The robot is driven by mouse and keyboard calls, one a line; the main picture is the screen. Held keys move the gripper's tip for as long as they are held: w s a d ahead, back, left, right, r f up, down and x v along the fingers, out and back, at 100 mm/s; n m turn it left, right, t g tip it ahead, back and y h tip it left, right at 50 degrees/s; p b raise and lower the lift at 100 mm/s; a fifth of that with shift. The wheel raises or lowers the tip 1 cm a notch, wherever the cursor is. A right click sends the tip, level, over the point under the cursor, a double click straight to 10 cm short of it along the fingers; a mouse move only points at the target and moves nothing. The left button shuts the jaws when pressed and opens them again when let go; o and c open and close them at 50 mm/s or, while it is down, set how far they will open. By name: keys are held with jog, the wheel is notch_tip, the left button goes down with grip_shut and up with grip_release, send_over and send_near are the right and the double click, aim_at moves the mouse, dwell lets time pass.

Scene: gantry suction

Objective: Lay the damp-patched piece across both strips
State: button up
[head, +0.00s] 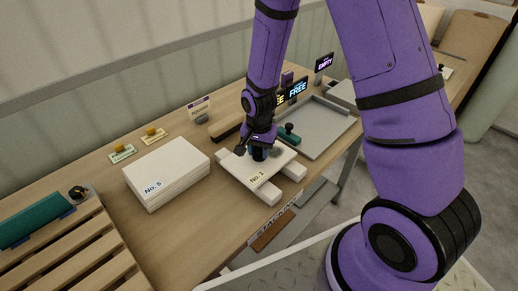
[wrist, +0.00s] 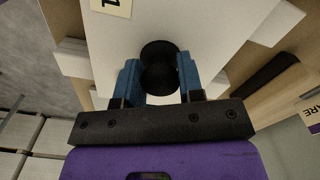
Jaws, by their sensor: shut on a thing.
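A white flat piece (head: 240,165) labelled No.1 lies across two pale strips (head: 265,194) (head: 293,170), on them or just above; I cannot tell if it touches. The strip ends stick out past its edges. My gripper (head: 259,152) is over the piece. In the wrist view my gripper (wrist: 159,68) has its blue fingers on either side of a black round knob (wrist: 158,50), shut on it, above the white piece (wrist: 215,25). Strip ends also show in the wrist view (wrist: 73,60) (wrist: 270,25). No damp patch can be made out on the piece.
A stack of white boards (head: 165,165) labelled No. 5 or 6 stands left. A grey tray (head: 320,127) lies behind to the right, with a teal block with a black knob (head: 289,135) near it. A slatted rack (head: 75,250) is front left.

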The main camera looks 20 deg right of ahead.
jog(key=shift+f, duration=0.2)
jog(key=o, duration=1.2)
jog(key=shift+c, duration=0.2)
